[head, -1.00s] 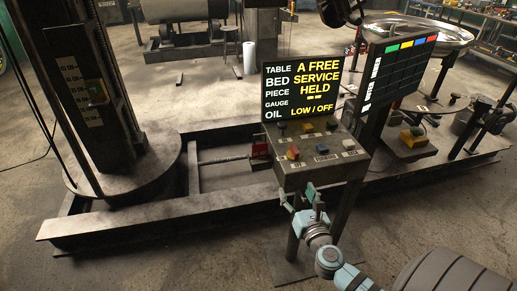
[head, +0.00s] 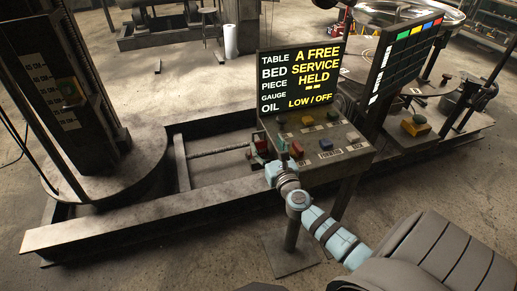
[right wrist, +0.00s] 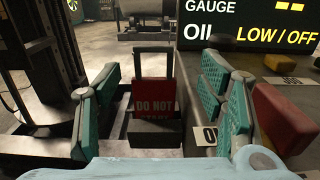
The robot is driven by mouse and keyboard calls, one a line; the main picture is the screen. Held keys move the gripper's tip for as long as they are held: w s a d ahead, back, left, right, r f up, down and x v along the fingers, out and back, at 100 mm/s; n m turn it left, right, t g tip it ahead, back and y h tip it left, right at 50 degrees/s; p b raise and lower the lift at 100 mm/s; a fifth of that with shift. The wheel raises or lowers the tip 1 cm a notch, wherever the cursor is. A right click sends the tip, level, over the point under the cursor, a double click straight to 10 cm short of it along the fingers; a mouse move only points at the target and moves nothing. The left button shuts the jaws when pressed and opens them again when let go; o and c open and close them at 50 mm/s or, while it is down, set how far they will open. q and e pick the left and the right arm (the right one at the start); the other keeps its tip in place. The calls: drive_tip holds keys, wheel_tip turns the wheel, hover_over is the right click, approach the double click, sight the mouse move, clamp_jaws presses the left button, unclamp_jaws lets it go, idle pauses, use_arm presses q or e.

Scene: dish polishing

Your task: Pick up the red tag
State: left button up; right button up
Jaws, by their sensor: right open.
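The red tag (head: 261,145) hangs at the left side of the control console in the head view, partly hidden. In the right wrist view the red tag (right wrist: 154,94) faces me with pale "DO NOT" lettering; a dark box edge covers its lower part. My right gripper (head: 277,161) is at the console's left front corner, near the tag. In the right wrist view its teal fingers are open, with the tag seen between them and beyond the tips, apparently not touched. My left gripper is not in view.
The console (head: 318,143) with its buttons and lit text screen (head: 301,75) stands close to the right of my gripper. A red button block (right wrist: 284,118) is near the right finger. A dark machine column (head: 66,90) and low steel frame (head: 110,228) are at left.

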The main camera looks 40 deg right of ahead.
sight(261, 145)
drive_tip(key=x, duration=0.3)
drive_tip(key=b+x, duration=0.1)
drive_tip(key=x, duration=0.1)
drive_tip(key=shift+w+a+f, duration=0.25)
drive_tip(key=shift+w+a, duration=0.05)
drive_tip(key=shift+w, duration=0.1)
drive_tip(key=shift+w+d, duration=0.2)
drive_tip(key=shift+w, duration=0.25)
drive_tip(key=shift+r, duration=0.1)
drive_tip(key=c, duration=1.4)
